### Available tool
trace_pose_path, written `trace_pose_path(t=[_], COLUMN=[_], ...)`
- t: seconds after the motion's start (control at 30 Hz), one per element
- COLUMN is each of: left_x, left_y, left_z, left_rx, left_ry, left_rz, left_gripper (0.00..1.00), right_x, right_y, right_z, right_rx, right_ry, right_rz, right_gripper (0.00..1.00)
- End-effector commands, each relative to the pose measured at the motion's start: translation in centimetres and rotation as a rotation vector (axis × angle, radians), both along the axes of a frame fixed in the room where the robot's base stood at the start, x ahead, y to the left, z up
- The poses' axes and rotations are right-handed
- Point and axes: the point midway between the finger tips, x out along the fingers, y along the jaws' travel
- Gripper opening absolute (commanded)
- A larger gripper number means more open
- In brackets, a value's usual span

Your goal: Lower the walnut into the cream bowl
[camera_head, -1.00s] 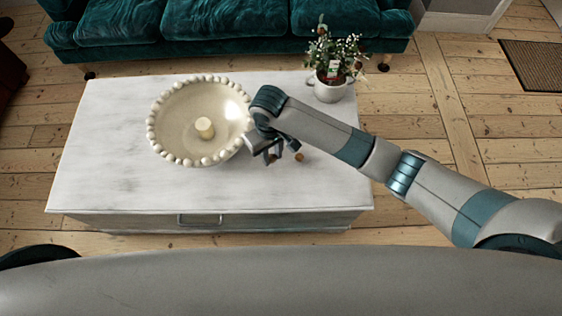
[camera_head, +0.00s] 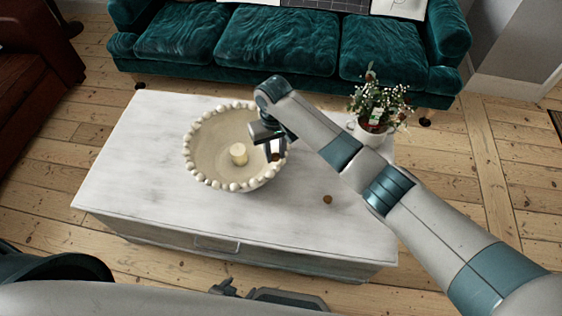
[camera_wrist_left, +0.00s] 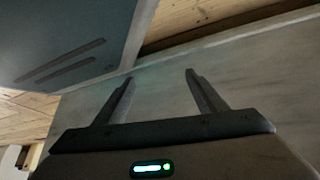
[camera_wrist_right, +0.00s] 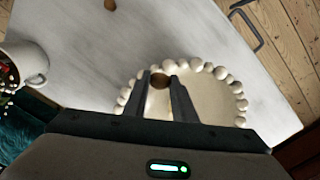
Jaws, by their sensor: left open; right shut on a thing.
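The cream bowl (camera_head: 212,155) with a beaded rim stands on the marble-topped table; it also shows in the right wrist view (camera_wrist_right: 215,95). My right gripper (camera_head: 275,154) is shut on the brown walnut (camera_wrist_right: 159,81), held at its fingertips. In the head view they overlap the bowl's right rim; in the right wrist view the walnut overlaps the inside of the rim. Its height above the bowl is hard to judge. My left gripper (camera_wrist_left: 160,82) is open and empty, low at the table's front side; in the head view it is partly hidden at the bottom edge.
A cream candle (camera_head: 239,153) stands inside the bowl. A small round brown thing (camera_head: 327,199) lies on the tabletop (camera_head: 140,165) right of the bowl. A potted plant (camera_head: 376,115) stands at the back right. A teal sofa (camera_head: 275,45) is behind. The tabletop's left is clear.

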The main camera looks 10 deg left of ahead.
Motion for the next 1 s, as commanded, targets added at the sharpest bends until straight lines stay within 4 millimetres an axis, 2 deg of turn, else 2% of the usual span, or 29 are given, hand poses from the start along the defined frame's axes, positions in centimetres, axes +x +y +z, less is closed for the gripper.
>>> trace_pose_path(t=[0.27, 0.47, 0.77, 1.0], left_x=[3.7, 4.7, 2.5, 1.7], left_y=[-1.7, -0.8, 1.8, 3.1], left_z=[1.4, 0.3, -1.8, -1.3], left_rx=[-0.034, -0.015, 0.04, 0.069], left_ry=[-0.103, -0.054, 0.128, 0.23], left_rz=[-0.002, 0.012, 0.033, 0.044], left_gripper=[0.65, 0.65, 0.65, 0.65], right_x=[1.6, 3.7, 5.5, 6.7], right_y=[1.4, 3.4, 4.9, 5.9], right_z=[-0.1, -0.7, -0.6, -0.8], right_rx=[0.0, 0.001, 0.0, 0.0], right_ry=[-0.001, -0.002, -0.001, -0.001], right_rz=[0.0, 0.0, 0.0, -0.001], right_gripper=[0.04, 0.04, 0.04, 0.04])
